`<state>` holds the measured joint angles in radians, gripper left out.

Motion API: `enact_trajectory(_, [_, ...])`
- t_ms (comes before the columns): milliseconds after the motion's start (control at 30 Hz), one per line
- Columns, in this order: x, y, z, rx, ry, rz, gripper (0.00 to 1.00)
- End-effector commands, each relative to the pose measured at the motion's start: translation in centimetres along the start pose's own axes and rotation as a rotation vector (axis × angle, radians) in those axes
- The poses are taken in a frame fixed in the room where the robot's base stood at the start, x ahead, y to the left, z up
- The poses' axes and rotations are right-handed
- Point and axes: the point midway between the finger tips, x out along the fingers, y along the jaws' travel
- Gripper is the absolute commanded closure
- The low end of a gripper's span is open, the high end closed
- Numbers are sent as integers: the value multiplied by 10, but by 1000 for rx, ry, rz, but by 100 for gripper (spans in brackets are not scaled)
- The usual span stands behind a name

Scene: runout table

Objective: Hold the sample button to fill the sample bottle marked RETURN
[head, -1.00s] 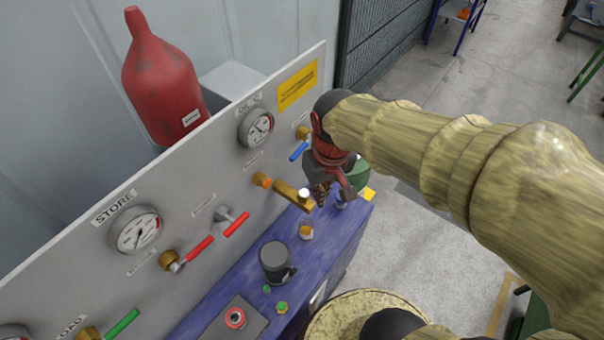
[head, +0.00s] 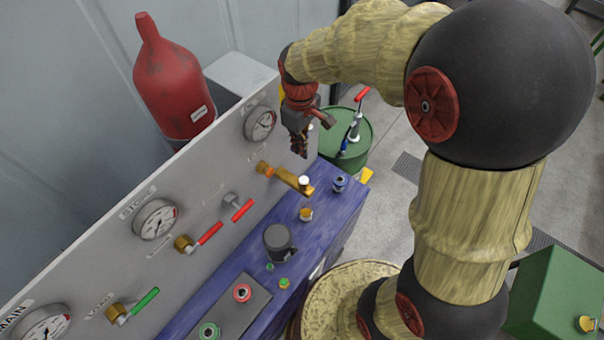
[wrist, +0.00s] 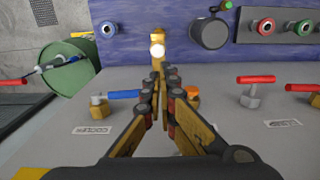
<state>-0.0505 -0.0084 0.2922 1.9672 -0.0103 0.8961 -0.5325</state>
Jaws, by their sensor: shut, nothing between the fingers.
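A brass sample tap (head: 284,175) sticks out from the grey panel, with a white button (head: 304,181) on its outer end. The white button also shows in the wrist view (wrist: 157,50), just beyond my fingertips. A small amber-topped bottle (head: 306,214) stands on the blue bench near the tap's outer end. Another small bottle (head: 339,184) with a dark ring stands further right; it also shows in the wrist view (wrist: 108,29). I cannot read a RETURN mark on either. My gripper (head: 300,152) is shut and empty, pointing down above the tap, apart from the button.
The panel carries gauges (head: 155,219) and levers with red (head: 210,233) and green (head: 146,300) handles. A dark mug-like vessel (head: 279,242) and a button box (head: 240,310) stand on the blue bench (head: 325,233). A green drum (head: 350,150) stands beyond its right end.

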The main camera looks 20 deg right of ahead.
Motion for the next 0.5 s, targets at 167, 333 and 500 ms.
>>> enact_trajectory(167, [2, 0, 0, 1, -1, 0, 100])
enact_trajectory(333, [18, 0, 1, 1, -4, -2, 100])
enact_trajectory(500, [50, -1, 2, 2, -5, -3, 100])
